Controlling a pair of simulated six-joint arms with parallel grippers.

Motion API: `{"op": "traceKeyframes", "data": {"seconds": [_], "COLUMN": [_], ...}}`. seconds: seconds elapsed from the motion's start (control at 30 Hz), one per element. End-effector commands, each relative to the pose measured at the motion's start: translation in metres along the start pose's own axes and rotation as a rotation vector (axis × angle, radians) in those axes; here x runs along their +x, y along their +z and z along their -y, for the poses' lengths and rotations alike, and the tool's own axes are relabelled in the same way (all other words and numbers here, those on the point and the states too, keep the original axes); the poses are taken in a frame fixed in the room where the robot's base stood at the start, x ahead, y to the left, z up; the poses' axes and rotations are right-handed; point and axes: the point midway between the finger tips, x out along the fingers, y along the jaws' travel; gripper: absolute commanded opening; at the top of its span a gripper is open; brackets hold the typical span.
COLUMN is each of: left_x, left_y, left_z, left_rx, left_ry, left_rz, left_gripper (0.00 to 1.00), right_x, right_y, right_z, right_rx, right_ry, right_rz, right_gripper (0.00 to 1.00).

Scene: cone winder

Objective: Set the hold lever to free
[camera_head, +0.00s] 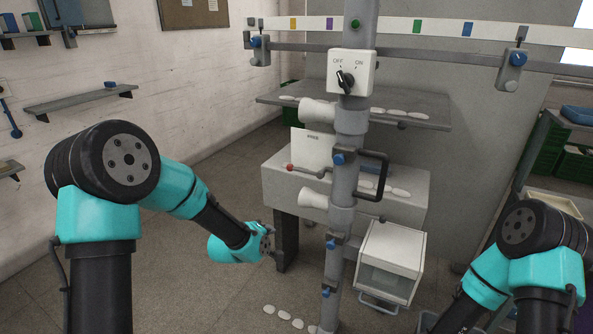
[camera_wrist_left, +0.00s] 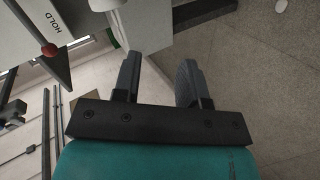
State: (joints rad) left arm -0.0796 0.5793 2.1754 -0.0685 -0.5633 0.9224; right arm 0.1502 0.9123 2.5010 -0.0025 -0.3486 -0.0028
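In the left wrist view the red knob (camera_wrist_left: 49,49) is at the upper left beside the word HOLD. My left gripper (camera_head: 268,242) is below and left of the lever, apart from it. Its two fingers (camera_wrist_left: 158,82) are spread with nothing between them. My right gripper is out of view below the lower right edge.
The grey post (camera_head: 350,120) carries a switch box (camera_head: 351,72), a black handle (camera_head: 383,185) and pale cones. A white bin (camera_head: 391,262) hangs at lower right of the post. A dark table leg (camera_head: 286,240) stands close to my left gripper.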

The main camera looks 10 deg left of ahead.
Motion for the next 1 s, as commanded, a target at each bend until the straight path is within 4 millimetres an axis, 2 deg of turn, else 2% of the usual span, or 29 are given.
{"op": "traceKeyframes", "data": {"seconds": [0.03,0.1,0.2,0.3,0.4,0.73,1.0], "left_x": [-0.005,-0.014,-0.026,-0.034,-0.036,-0.034,-0.010], "left_y": [-0.013,-0.027,-0.041,-0.047,-0.048,-0.048,-0.051], "left_z": [-0.039,-0.083,-0.128,-0.151,-0.156,-0.155,-0.162], "left_rx": [-0.053,-0.136,-0.224,-0.273,-0.287,-0.286,-0.285], "left_ry": [0.078,0.173,0.274,0.326,0.339,0.335,0.335], "left_rz": [-0.033,-0.062,-0.080,-0.083,-0.084,-0.084,-0.084], "left_gripper": [0.39,0.39,0.39,0.39,0.39,0.39,0.39], "right_x": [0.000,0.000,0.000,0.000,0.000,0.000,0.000], "right_y": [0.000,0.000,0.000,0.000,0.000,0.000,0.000], "right_z": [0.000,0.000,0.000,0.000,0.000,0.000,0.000], "right_rx": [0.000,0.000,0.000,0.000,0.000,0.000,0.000], "right_ry": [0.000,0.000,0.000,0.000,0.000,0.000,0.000], "right_rz": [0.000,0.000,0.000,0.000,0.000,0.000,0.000], "right_gripper": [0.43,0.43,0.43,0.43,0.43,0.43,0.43]}}
